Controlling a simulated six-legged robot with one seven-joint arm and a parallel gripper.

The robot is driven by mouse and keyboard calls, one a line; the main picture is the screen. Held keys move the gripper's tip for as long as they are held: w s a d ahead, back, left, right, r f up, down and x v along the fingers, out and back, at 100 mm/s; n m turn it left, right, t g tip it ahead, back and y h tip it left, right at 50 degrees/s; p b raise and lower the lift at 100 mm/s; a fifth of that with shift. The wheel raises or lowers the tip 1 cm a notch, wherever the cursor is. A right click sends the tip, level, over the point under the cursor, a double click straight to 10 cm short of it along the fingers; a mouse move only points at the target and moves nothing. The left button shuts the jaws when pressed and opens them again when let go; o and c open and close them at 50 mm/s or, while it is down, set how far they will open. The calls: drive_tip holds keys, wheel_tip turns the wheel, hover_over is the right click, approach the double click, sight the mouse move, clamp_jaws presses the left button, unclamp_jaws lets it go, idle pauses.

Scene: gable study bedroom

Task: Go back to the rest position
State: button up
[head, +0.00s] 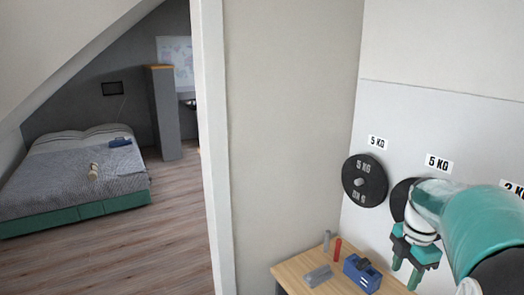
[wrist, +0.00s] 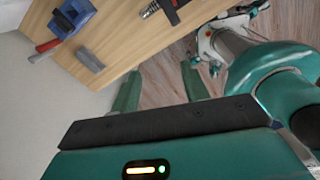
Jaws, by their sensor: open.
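My gripper (head: 407,271) hangs from my teal arm at the right of the head view, beside the right end of a wooden table (head: 290,268). Its two teal fingers stand apart with nothing between them. In the wrist view my gripper (wrist: 160,78) also shows its fingers spread and empty, with the table's edge and the wood floor beyond. No held object shows in either view.
Black weight plates (head: 365,181) hang on the wall near my arm. A bed (head: 80,175) stands far left; floor (head: 150,240) before it is clear.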

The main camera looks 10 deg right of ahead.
drive_tip(key=s+a+r+m+t, duration=0.1)
drive_tip(key=s+a+m, duration=0.2)
drive_tip(key=a+m, duration=0.3)
drive_tip(key=s+a+r+m+t, duration=0.1)
drive_tip(key=s+a+m, duration=0.3)
drive_tip(key=a, duration=0.8)
drive_tip(key=s+a+r+m+t, duration=0.1)
drive_tip(key=s+a+m+t, duration=0.2)
drive_tip(key=a+m, duration=0.5)
drive_tip(key=shift+s+a+r, duration=0.2)
drive_tip(key=shift+a+r, duration=0.15)
drive_tip(key=shift+a, duration=0.05)
